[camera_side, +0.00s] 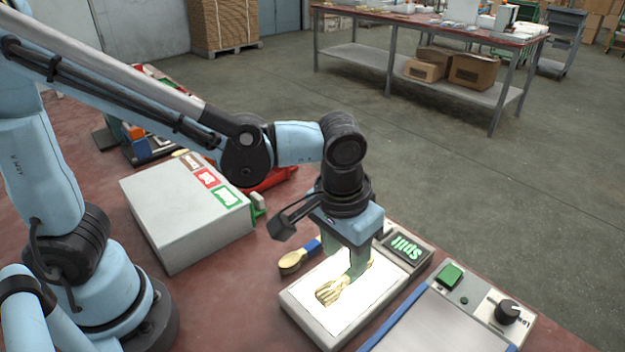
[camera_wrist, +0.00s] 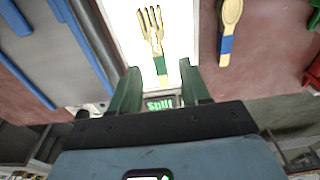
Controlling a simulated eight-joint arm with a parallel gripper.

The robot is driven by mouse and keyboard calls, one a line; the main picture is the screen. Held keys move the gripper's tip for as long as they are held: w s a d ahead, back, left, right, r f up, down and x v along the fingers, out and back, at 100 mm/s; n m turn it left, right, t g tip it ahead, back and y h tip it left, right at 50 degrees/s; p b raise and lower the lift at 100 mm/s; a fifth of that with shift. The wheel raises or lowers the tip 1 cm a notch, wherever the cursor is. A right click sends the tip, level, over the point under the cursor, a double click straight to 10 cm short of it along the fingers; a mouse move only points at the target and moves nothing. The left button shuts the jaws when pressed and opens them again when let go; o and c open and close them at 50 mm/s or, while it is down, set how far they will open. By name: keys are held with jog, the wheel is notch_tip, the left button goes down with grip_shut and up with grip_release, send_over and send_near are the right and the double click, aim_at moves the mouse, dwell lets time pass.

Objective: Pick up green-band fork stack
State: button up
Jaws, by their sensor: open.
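The green-band fork stack (camera_side: 334,290) lies on a lit white panel (camera_side: 318,323), tines toward the front left in the side view. In the wrist view the wooden fork (camera_wrist: 152,28) points its tines upward, with the green band (camera_wrist: 161,66) low on its handle. My gripper (camera_side: 358,266) is open over the handle end, its jaws hiding that part in the side view. In the wrist view the green fingers of my gripper (camera_wrist: 160,78) stand apart on either side of the handle end, with gaps on both sides. I cannot tell how high the fingertips are.
A wooden spoon with a blue band (camera_side: 294,259) lies beside the panel. A display reading "Split" (camera_side: 407,246) sits at the panel's far end. A control box with a green button (camera_side: 449,276) and black knob (camera_side: 508,311) is at right. A grey box (camera_side: 185,220) stands left.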

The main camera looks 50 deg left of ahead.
aim_at(347, 274)
jog(key=shift+w+d+f, duration=0.1)
jog(key=shift+w+f, duration=0.05)
jog(key=shift+f, duration=1.1)
jog(key=shift+w+d+f, duration=0.1)
jog(key=shift+w+f, duration=0.05)
jog(key=shift+f, duration=1.05)
grip_shut()
